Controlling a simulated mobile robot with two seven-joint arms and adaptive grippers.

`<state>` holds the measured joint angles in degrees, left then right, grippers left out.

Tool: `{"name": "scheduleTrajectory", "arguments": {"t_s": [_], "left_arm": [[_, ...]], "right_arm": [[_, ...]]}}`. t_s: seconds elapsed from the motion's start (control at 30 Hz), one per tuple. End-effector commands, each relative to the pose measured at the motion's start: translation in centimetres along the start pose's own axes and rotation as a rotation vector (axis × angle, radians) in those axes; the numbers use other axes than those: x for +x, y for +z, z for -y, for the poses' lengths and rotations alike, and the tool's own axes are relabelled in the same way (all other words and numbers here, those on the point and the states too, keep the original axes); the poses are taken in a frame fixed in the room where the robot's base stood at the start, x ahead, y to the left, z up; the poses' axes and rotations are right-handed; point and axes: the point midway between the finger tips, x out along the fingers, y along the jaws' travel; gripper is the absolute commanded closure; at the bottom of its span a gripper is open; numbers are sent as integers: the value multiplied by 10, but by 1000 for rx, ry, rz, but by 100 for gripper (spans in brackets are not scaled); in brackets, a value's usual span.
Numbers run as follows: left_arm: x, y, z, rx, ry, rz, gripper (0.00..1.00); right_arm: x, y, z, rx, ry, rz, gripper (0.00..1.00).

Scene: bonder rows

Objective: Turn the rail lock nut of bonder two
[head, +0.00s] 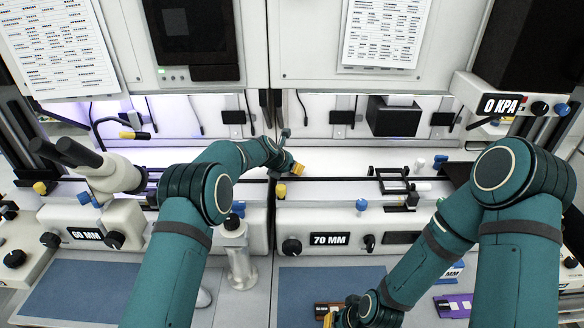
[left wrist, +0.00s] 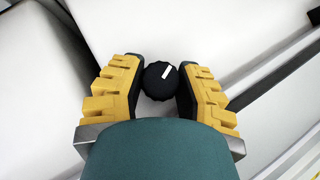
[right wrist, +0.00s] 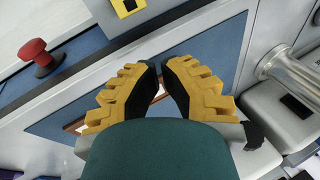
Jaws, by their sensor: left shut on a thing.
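The black round nut with a white mark (left wrist: 160,80) sits between the yellow-padded fingers of my left gripper (left wrist: 159,82) in the left wrist view. The fingers are shut on its two sides. In the head view my left gripper (head: 292,167) is at the rail (head: 335,179) of the bonder marked 70 MM (head: 329,239), near its left end; the nut is hidden there. A yellow knob (head: 281,190) is just below it. My right gripper (right wrist: 161,66) is low over the blue mat; its fingertips are close together, but whether fully shut is unclear.
A brown-edged tray (head: 321,311) lies under my right gripper. The bonder marked 60 MM (head: 85,234) and its microscope (head: 105,172) stand left. A black carriage frame (head: 394,180) sits on the rail. A red knob (right wrist: 36,51) and a metal cylinder (right wrist: 288,68) show in the right wrist view.

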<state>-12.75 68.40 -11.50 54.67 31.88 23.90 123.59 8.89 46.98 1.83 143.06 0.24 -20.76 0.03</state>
Motion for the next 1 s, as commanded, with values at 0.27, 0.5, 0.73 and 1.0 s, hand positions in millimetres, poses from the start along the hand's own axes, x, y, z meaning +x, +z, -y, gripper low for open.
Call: {"name": "scheduleTrajectory", "arguments": {"t_s": [0.27,0.5,0.73,1.0], "left_arm": [[0,0,1,50,-49,3,100],[0,0,1,49,-49,3,50],[0,0,1,49,-49,1,50],[0,0,4,-28,29,-3,50]], "right_arm": [[4,0,-1,0,1,0,100],[3,0,-1,0,1,0,100],[3,0,-1,0,1,0,100],[-3,0,1,0,1,0,100]]}}
